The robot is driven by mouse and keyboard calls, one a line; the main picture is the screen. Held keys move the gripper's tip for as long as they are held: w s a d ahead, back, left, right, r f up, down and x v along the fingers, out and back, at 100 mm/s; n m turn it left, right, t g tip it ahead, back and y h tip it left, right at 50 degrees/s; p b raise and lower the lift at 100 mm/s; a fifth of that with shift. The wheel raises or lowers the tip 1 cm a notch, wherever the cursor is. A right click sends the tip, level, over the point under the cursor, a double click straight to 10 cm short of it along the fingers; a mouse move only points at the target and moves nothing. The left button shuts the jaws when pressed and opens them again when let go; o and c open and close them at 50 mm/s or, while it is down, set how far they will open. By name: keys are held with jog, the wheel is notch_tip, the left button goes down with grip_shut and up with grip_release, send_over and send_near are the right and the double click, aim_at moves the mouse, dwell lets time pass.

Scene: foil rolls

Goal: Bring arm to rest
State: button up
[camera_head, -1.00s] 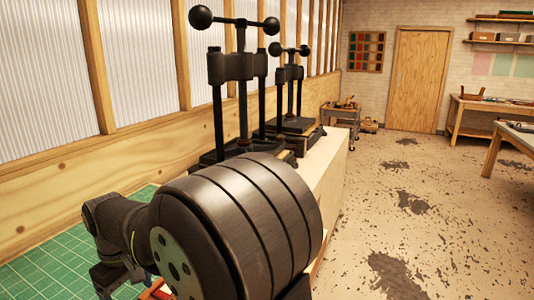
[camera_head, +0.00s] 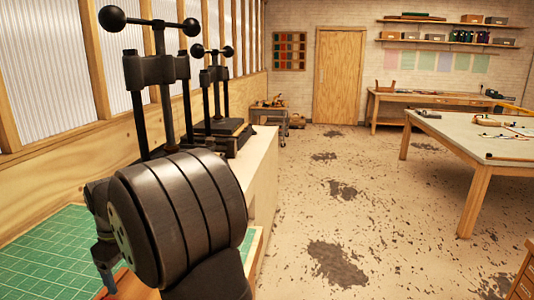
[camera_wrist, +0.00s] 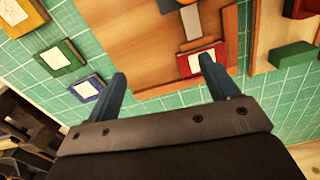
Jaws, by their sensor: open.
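My gripper (camera_wrist: 163,72) is open in the wrist view, its two blue-grey fingers spread with nothing between them. It hangs over a wooden board (camera_wrist: 150,55) on a green gridded mat (camera_wrist: 40,80). A red block with a white label (camera_wrist: 203,62) lies near the right fingertip in the picture; I cannot tell the height gap. In the head view, my large dark arm link fills the lower left and hides much of the bench.
Labelled green (camera_wrist: 62,57) and blue (camera_wrist: 85,89) blocks lie on the mat, and a plain green block (camera_wrist: 293,54) is at the right. Black screw presses (camera_head: 155,80) stand behind my arm. A table (camera_head: 480,140) stands right; the floor between is clear.

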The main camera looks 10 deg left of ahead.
jog(key=shift+m, duration=0.6)
jog(key=w+d+f, duration=0.1)
jog(key=w+d, duration=0.1)
jog(key=w, duration=0.4)
jog(key=w+d+f, duration=0.1)
jog(key=w+d, duration=0.2)
jog(key=w, duration=0.3)
jog(key=w+d+f, duration=0.1)
jog(key=w+d, duration=0.2)
jog(key=w, duration=0.3)
jog(key=shift+w+d+f, duration=0.1)
jog(key=shift+w+f, duration=0.1)
jog(key=shift+w, duration=0.05)
jog(key=shift+m, duration=0.4)
jog(key=w+d+f, duration=0.1)
jog(key=w+d, duration=0.8)
jog(key=w+d+f, duration=0.1)
jog(key=w+d, duration=0.4)
jog(key=shift+w+d+f, duration=0.1)
jog(key=shift+d+f, duration=0.05)
jog(key=shift+f, duration=0.15)
jog(key=shift+w+d, duration=0.4)
jog(key=shift+d, duration=0.2)
jog(key=shift+c, duration=0.2)
